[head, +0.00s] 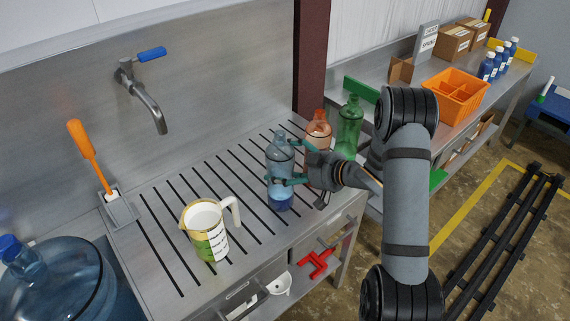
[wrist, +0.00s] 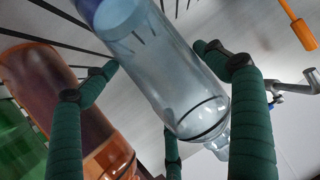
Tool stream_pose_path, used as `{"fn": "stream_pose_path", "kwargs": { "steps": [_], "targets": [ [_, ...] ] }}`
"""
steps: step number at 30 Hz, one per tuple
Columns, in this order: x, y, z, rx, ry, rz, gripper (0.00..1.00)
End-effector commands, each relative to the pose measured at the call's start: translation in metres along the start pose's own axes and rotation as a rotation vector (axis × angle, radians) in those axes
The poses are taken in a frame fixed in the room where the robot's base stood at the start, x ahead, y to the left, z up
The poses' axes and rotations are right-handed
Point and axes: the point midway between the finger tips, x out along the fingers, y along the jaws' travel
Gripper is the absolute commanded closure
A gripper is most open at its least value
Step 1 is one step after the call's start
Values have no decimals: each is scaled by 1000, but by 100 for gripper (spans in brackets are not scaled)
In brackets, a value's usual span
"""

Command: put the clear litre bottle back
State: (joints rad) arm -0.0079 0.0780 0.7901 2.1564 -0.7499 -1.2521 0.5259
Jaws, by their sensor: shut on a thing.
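The clear litre bottle (head: 281,160), bluish with a blue lower part, is upright over the slotted steel drainboard (head: 170,205). I cannot tell whether its base touches the board. My gripper (head: 279,164) reaches it from the right, with green fingers around its body. In the wrist view the clear bottle (wrist: 165,75) runs diagonally between the fingers of my gripper (wrist: 170,70), its neck toward the lower right. Part of its body is hidden behind the fingers in the head view.
An orange bottle (head: 318,130) and a green bottle (head: 350,125) stand just behind to the right. A measuring jug (head: 206,232) stands front left. A tap (head: 145,90) overhangs the board, and an orange-handled brush (head: 90,155) stands at left. The board's middle is clear.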

Motion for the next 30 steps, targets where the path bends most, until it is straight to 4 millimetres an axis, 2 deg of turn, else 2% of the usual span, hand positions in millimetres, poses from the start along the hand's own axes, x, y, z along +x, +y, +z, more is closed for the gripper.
{"fn": "stream_pose_path", "kwargs": {
  "steps": [8, 9, 16, 26, 30],
  "targets": [
    [1, 1, 2, -1, 2, 1, 72],
    [1, 0, 4, 0, 1, 1, 14],
    [1, 0, 2, 1, 0, 1, 0],
    [0, 0, 0, 1, 1, 0, 0],
    [-12, 3, 0, 1, 2, 5, 0]
  ]
}}
